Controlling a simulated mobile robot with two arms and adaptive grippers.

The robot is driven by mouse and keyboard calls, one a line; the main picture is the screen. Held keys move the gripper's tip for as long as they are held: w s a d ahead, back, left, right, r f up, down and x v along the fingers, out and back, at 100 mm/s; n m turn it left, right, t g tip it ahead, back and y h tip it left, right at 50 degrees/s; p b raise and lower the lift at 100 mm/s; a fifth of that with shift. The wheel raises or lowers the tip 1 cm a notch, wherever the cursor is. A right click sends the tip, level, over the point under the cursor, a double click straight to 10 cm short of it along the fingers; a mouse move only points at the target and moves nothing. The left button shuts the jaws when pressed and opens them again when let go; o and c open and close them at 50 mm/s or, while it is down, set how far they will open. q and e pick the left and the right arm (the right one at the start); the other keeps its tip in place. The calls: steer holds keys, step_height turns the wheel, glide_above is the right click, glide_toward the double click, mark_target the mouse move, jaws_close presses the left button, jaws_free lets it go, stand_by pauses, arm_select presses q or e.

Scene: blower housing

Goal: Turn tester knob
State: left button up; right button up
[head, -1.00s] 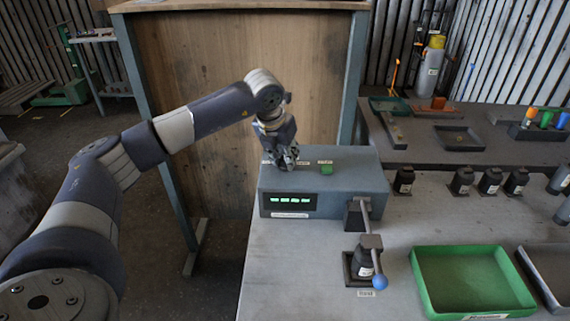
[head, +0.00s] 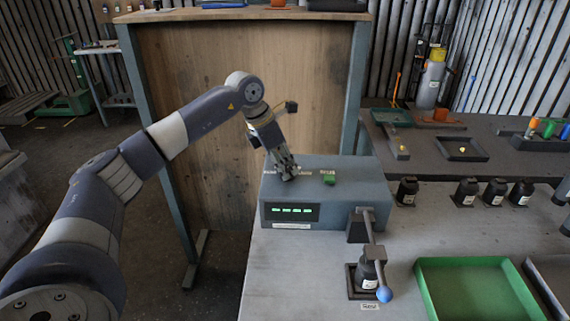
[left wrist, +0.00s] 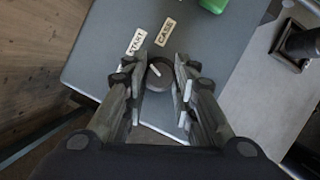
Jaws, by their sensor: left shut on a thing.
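The tester (head: 345,200) is a blue-grey box on the near table, with a lit green display (head: 292,210) on its front. Its dark round knob (left wrist: 159,75) with a pale pointer line shows in the left wrist view, beside labels reading START and CASE. In the head view the knob is hidden by my left gripper (head: 287,173), which reaches down at a tilt to the box top. In the left wrist view my left gripper (left wrist: 157,88) has its fingers on either side of the knob, shut on it. My right gripper is not in view.
A green button (head: 328,180) stands on the box top to the right. A lever with a blue ball (head: 384,294) and a black bottle (head: 368,272) are at the front. A green tray (head: 470,290) lies right. Several black bottles stand behind.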

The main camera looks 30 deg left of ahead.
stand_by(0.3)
arm_select(q)
steer(key=o, duration=1.1)
steer(key=shift+c, duration=0.2)
steer(key=v, duration=1.2)
steer(key=shift+w, duration=0.1)
